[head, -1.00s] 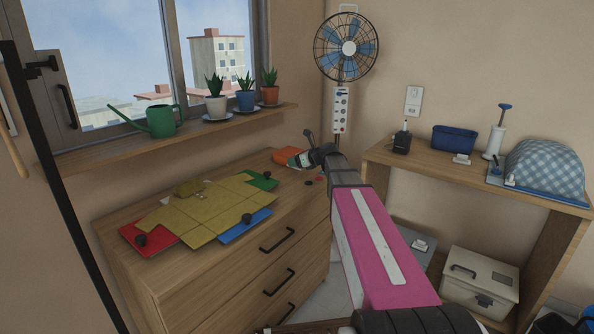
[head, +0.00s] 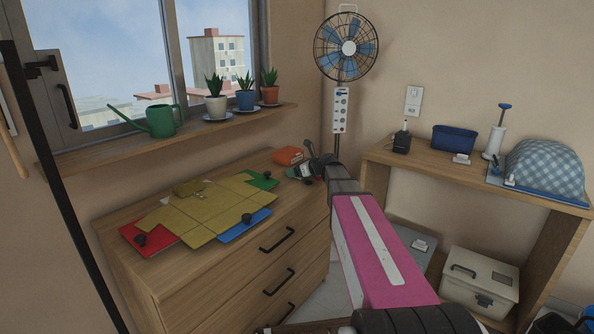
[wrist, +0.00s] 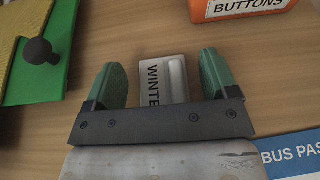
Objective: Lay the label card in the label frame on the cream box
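In the wrist view a pale card (wrist: 150,66), its visible print reading "WINTE", lies on the wooden dresser top between the two green fingers of my gripper (wrist: 165,78). The fingers are spread, with a gap on each side of the card; its near end is hidden behind the gripper. In the head view my gripper (head: 302,172) is low over the right end of the dresser top, and the card cannot be made out. The cream box (head: 458,292) is at lower right, with a dark handle, a latch and a grey rectangle that looks like the label frame (head: 503,279).
An orange box marked BUTTONS (wrist: 240,5) lies just beyond the card, and a blue-and-white bus pass (wrist: 296,155) lies to the right. A wooden shelf unit (head: 400,168) stands above the cream box.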

